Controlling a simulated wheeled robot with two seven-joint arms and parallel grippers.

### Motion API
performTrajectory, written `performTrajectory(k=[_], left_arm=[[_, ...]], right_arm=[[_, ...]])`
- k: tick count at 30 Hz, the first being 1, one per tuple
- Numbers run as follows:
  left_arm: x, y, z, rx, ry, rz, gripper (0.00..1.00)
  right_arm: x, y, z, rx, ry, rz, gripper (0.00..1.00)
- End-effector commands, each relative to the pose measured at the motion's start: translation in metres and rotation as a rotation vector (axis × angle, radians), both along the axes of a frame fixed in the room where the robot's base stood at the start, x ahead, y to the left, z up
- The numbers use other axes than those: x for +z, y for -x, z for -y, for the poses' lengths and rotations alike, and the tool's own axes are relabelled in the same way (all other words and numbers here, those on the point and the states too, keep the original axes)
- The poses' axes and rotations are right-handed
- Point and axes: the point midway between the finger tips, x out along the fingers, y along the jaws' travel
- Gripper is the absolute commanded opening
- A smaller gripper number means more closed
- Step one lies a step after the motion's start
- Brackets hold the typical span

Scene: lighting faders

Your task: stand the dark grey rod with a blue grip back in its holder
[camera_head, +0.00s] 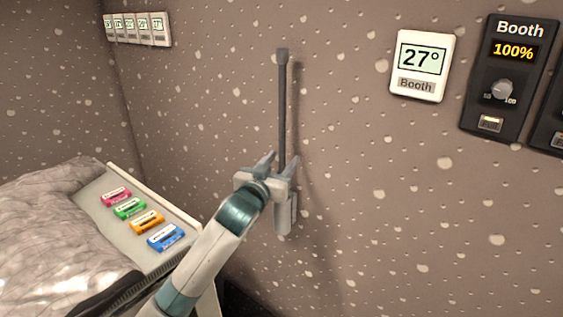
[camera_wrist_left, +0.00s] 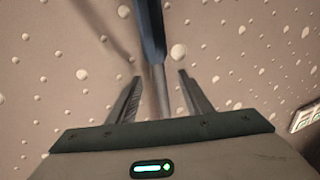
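The dark grey rod (camera_head: 283,115) stands upright close to the wall, its darker knob at the top. In the left wrist view its bluish part (camera_wrist_left: 151,35) is above and a lighter grey length is below. The light grey holder (camera_head: 283,218) is on the wall directly under the rod. My left gripper (camera_head: 279,164) hides where rod and holder meet, so I cannot tell how deep the rod sits. In the left wrist view the fingers (camera_wrist_left: 160,76) are open, one on each side of the rod, with gaps to it. My right gripper is not in view.
A bed or couch (camera_head: 50,225) with a pale ledge (camera_head: 185,222) holding several coloured labelled blocks stands at the left. A thermometer panel (camera_head: 422,66) and a Booth dial panel (camera_head: 505,75) hang on the wall at right. The wall between rod and panels is clear.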

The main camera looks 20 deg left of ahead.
Motion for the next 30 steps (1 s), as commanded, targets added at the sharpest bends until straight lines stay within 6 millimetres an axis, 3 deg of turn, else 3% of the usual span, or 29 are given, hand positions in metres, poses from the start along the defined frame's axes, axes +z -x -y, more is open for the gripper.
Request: performTrajectory(k=[8,14,20,30], left_arm=[[-0.002,0.002,0.0,0.0,0.0,-0.002,0.46],[-0.002,0.017,-0.002,0.0,0.0,-0.001,0.46],[-0.003,0.046,-0.003,-0.001,0.001,0.0,0.46],[-0.003,0.113,-0.01,0.0,0.0,0.0,0.46]], right_arm=[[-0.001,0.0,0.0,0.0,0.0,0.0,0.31],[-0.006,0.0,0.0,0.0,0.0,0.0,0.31],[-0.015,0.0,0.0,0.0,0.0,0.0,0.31],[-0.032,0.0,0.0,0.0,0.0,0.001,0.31]])
